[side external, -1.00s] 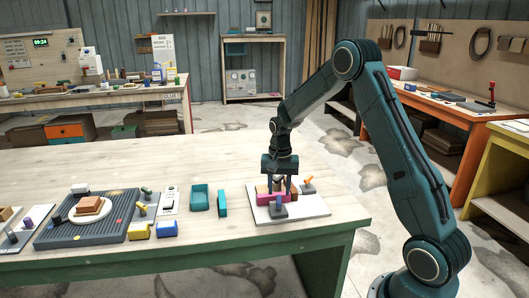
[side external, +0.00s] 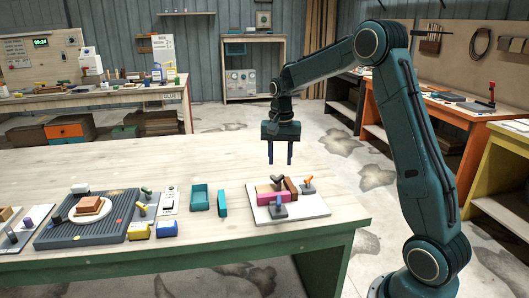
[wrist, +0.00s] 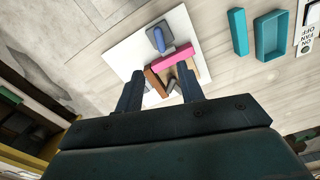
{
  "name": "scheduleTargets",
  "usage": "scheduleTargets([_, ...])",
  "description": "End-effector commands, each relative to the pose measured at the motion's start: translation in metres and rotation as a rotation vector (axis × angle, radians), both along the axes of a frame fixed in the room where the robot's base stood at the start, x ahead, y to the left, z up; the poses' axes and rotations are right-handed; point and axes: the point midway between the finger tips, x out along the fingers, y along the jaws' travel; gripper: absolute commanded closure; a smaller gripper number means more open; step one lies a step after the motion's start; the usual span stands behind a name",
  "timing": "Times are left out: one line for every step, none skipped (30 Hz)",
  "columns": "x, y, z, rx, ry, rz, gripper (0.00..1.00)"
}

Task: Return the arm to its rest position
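My gripper (side external: 280,153) hangs in the air above the white board (side external: 309,209), fingers pointing down. The fingers are apart with nothing between them, and they also show in the wrist view (wrist: 160,92). On the board stand a pink block (side external: 270,198), a brown wooden block (side external: 291,187) and clamps: one with an orange handle (side external: 308,183), one grey (side external: 279,207) at the front, and a dark one (side external: 277,179) behind the pink block. In the wrist view the pink block (wrist: 172,57) lies beside the brown pieces, partly behind the fingers.
A teal tray (side external: 200,197) and a teal block (side external: 222,204) stand left of the board. Further left is a dark grey ribbed base (side external: 85,232) with a white plate and brown block. Yellow and blue blocks sit near it. The air around my gripper is clear.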

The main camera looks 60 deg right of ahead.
Motion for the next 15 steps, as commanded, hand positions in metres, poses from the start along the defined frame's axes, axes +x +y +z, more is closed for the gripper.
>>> scheduleTargets([0.000,0.000,0.000,0.000,0.000,0.000,0.62])
scheduleTargets([0.000,0.000,0.000,0.000,0.000,0.000,0.62])
scheduleTargets([0.000,0.000,0.000,0.000,0.000,0.000,0.62])
scheduleTargets([0.000,0.000,0.000,0.000,0.000,0.000,0.62])
scheduleTargets([0.000,0.000,0.000,0.000,0.000,0.001,0.62])
scheduleTargets([0.000,0.001,0.000,0.000,-0.001,0.002,0.62])
scheduleTargets([0.000,0.001,0.001,-0.001,-0.002,0.004,0.62])
scheduleTargets([-0.001,0.002,0.002,-0.002,-0.003,0.008,0.62])
scheduleTargets([-0.002,0.004,0.004,-0.002,-0.006,0.013,0.62])
scheduleTargets([-0.002,0.006,0.005,-0.004,-0.008,0.019,0.62])
scheduleTargets([-0.003,0.008,0.008,-0.005,-0.011,0.026,0.62])
scheduleTargets([-0.005,0.011,0.012,-0.008,-0.017,0.037,0.62])
scheduleTargets([-0.006,0.014,0.015,-0.011,-0.022,0.048,0.62])
scheduleTargets([-0.008,0.017,0.018,-0.013,-0.026,0.060,0.62])
scheduleTargets([-0.011,0.022,0.023,-0.016,-0.034,0.078,0.62])
